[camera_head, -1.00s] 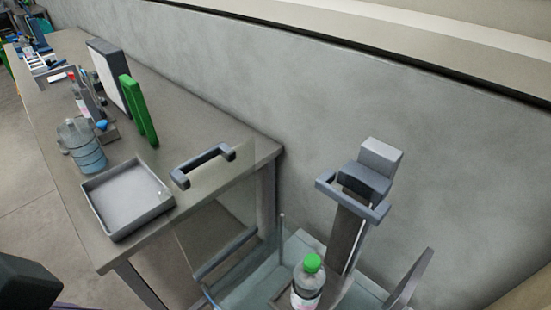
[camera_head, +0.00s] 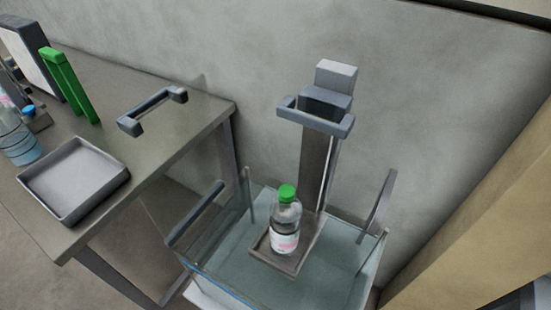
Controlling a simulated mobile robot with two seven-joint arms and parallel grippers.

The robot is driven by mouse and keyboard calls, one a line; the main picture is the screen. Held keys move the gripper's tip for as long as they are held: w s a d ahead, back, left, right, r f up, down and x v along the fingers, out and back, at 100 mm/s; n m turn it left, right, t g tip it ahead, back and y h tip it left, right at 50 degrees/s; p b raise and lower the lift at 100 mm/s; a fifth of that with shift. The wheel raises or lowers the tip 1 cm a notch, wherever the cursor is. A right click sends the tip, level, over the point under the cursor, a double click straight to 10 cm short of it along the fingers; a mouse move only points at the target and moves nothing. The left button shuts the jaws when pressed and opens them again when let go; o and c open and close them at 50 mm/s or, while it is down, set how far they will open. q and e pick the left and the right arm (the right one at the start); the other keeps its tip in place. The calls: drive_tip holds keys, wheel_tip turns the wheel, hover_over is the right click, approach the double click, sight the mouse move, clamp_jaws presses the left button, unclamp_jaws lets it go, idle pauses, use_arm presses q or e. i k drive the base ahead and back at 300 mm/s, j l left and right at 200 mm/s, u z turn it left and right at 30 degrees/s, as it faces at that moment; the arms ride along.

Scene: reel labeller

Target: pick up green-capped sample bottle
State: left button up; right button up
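The green-capped sample bottle (camera_head: 286,222) stands upright on a small brown platform (camera_head: 262,252) inside a glass-walled machine (camera_head: 225,277). It is clear, with a white and pink label. A dark post with a grey head (camera_head: 326,100) rises behind it. Neither of my grippers shows in the current head view.
A table on the left holds a shallow grey tray (camera_head: 114,188), a green upright piece (camera_head: 68,85), a large blue-tinted bottle (camera_head: 17,140) and a blue-capped item (camera_head: 29,108). A grey handle (camera_head: 152,108) is near its edge. A tan panel (camera_head: 480,225) stands at the right. A wall is behind.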

sight(286, 210)
drive_tip(key=i+l+u, duration=0.15)
drive_tip(key=u, duration=0.3)
drive_tip(key=i+l+u, duration=0.1)
drive_tip(key=l+u, duration=0.35)
drive_tip(key=i+l+u, duration=0.1)
drive_tip(key=l+u, duration=0.35)
drive_tip(key=j, duration=0.1)
